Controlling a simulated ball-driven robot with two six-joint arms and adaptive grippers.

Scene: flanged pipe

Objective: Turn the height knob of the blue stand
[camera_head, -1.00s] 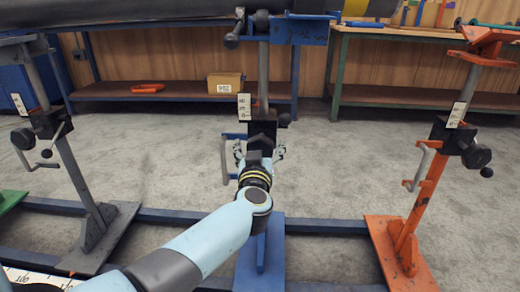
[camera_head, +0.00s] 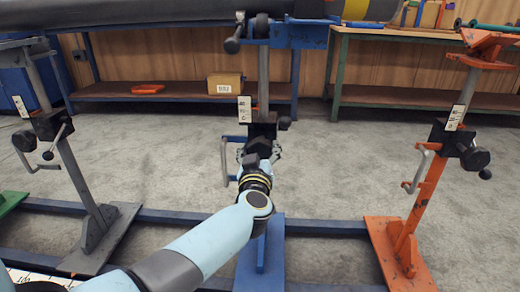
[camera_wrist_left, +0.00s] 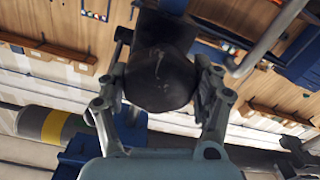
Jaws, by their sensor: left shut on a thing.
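The blue stand is in the middle of the head view, with a grey post (camera_head: 263,78), a blue base plate (camera_head: 260,272) and a black clamp block (camera_head: 262,130). A white scale plate (camera_head: 244,108) is beside the post. My left gripper (camera_head: 260,152) is in front of the block, mostly covering the height knob from the head. In the left wrist view, the round black knob (camera_wrist_left: 160,80) lies between the fingers of my left gripper (camera_wrist_left: 163,95), which is shut on it. My right gripper is not in view.
A grey stand (camera_head: 75,175) is at left and an orange stand (camera_head: 425,190) at right. A pipe (camera_head: 170,12) lies across the top. A bent handle (camera_head: 224,160) is left of my gripper. A blue rail (camera_head: 325,227) runs along the floor.

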